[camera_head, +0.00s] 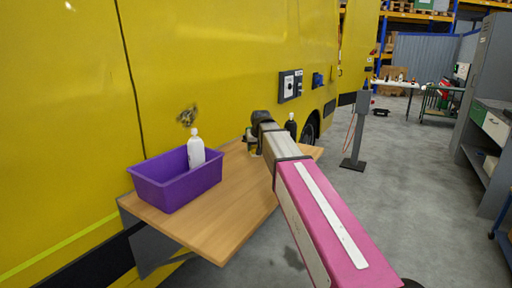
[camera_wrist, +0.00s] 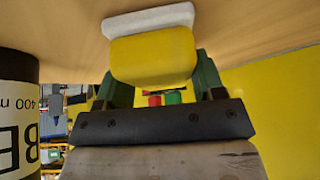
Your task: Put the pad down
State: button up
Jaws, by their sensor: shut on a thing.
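The pad shows in the wrist view as a yellow sponge block (camera_wrist: 153,57) with a white layer (camera_wrist: 148,20) on its far side. My gripper (camera_wrist: 160,78) is shut on it, with a dark green finger on each side. The white layer faces the wooden table top (camera_wrist: 260,22) and is close to it; I cannot tell whether they touch. In the head view my gripper (camera_head: 250,141) is over the back of the wall-side wooden table (camera_head: 225,221), and my arm hides most of the pad.
A purple bin (camera_head: 178,185) with a white bottle (camera_head: 196,148) stands on the table's left part. A black bottle (camera_head: 291,125) stands beyond my arm; a labelled dark container (camera_wrist: 17,120) is near my gripper in the wrist view. The yellow van (camera_head: 200,60) borders the table; its front middle is bare.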

jog(key=o, duration=1.4)
jog(key=shift+f, duration=0.15)
jog(key=v, duration=1)
jog(key=shift+s+d+r, duration=0.2)
jog(key=shift+s+r, duration=0.05)
jog(key=shift+s, duration=0.1)
